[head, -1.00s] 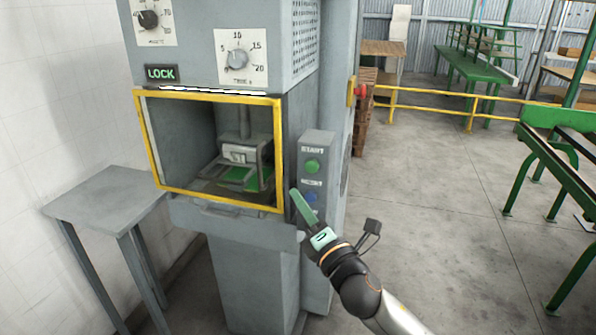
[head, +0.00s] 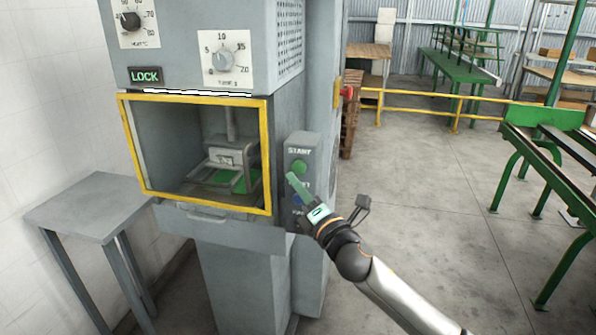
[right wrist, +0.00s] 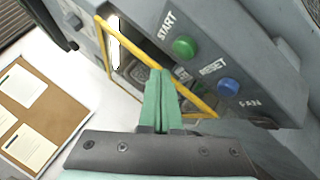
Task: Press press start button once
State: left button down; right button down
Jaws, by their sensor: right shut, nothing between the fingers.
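The grey press (head: 185,62) stands in front of me with its yellow-framed opening. Its control box (head: 302,146) on the right side carries the green START button (head: 300,167). In the right wrist view the START button (right wrist: 184,47) is up and right of my fingertips, with the blue RESET button (right wrist: 229,88) to its right. My right gripper (head: 291,177) is shut and empty, its green fingertips just below and left of the START button in the head view. I cannot tell whether they touch the panel. The blue button is mostly hidden behind the gripper in the head view. My left gripper is not in view.
A grey side table (head: 90,207) stands left of the press. A red knob (head: 347,92) sticks out on the press's right side. Yellow rails (head: 430,108) and green benches (head: 545,125) stand to the right. The floor between is clear.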

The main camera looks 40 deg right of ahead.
aim_at(293, 166)
jog(key=shift+w+d, duration=0.65)
jog(key=shift+d, duration=0.2)
jog(key=shift+w+d, duration=0.1)
dwell(1.5)
jog(key=shift+w+d, duration=0.2)
jog(key=shift+w+d, duration=0.3)
jog(key=shift+d, duration=0.1)
dwell(1.0)
jog(key=shift+a, duration=0.1)
jog(key=shift+s+a, duration=0.6)
jog(key=s+a+p, duration=0.1)
jog(key=s+a, duration=0.2)
jog(key=shift+s+a, duration=0.15)
jog(key=shift+a, duration=0.25)
